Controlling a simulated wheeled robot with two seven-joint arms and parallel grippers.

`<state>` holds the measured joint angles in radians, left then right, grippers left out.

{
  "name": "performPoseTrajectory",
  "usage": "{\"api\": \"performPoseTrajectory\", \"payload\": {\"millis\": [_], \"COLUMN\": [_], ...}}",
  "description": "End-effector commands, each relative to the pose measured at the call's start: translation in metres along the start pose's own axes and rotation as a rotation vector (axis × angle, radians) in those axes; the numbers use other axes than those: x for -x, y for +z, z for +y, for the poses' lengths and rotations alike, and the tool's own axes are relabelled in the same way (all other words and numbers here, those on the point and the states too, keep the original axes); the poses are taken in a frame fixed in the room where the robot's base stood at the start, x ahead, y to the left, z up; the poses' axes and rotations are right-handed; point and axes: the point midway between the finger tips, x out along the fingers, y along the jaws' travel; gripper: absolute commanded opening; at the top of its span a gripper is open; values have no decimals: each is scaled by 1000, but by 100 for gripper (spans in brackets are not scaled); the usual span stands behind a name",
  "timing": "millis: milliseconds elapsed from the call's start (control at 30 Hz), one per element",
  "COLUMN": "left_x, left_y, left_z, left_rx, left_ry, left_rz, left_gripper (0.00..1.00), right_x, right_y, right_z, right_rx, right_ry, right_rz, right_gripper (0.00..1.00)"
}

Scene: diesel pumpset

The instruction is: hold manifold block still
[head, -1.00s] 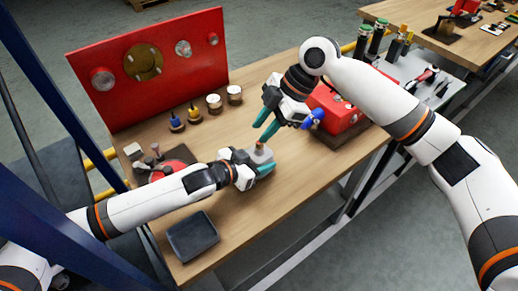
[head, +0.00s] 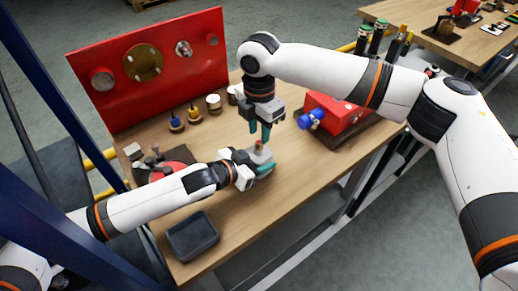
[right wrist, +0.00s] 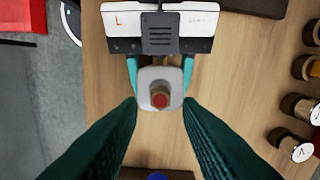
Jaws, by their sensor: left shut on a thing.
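The manifold block (head: 258,157) is a small light grey block with a copper-brown fitting (head: 259,146) on top, over the middle of the wooden bench. In the right wrist view the block (right wrist: 147,80) shows from above, its round fitting (right wrist: 160,97) with a red top. My left gripper (head: 264,167) is shut on the block, its teal fingers on two opposite sides, also seen in the right wrist view (right wrist: 160,68). My right gripper (head: 260,136) points down just above the block. Its fingers (right wrist: 158,112) are apart, with nothing between them; the fitting lies below the gap.
A red box (head: 335,115) with a blue knob (head: 305,122) stands right of the grippers. A red upright panel (head: 155,65) stands at the back left, with small bottles and cylinders (head: 213,103) before it. A dark tray (head: 193,236) lies at the front left.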

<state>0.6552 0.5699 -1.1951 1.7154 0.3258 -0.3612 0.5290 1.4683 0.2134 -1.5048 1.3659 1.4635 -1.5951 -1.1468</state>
Motion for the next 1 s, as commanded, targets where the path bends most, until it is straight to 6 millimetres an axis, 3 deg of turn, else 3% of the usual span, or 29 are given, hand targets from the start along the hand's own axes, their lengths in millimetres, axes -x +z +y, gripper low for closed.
{"api": "performPoseTrajectory", "payload": {"millis": [100, 300, 1000], "left_x": [0, 0, 0], "left_y": [0, 0, 0], "left_z": [0, 0, 0], "left_rx": [0, 0, 0], "left_ry": [1, 1, 1], "left_rz": [0, 0, 0], "left_gripper": [15, 15, 15], "right_x": [-16, -30, -34], "right_y": [1, 1, 1], "right_z": [0, 0, 0], "right_rx": [-1, 0, 1], "right_ry": [2, 0, -1], "right_rz": [-3, -2, -2], "right_gripper": [32, 32, 32]}}
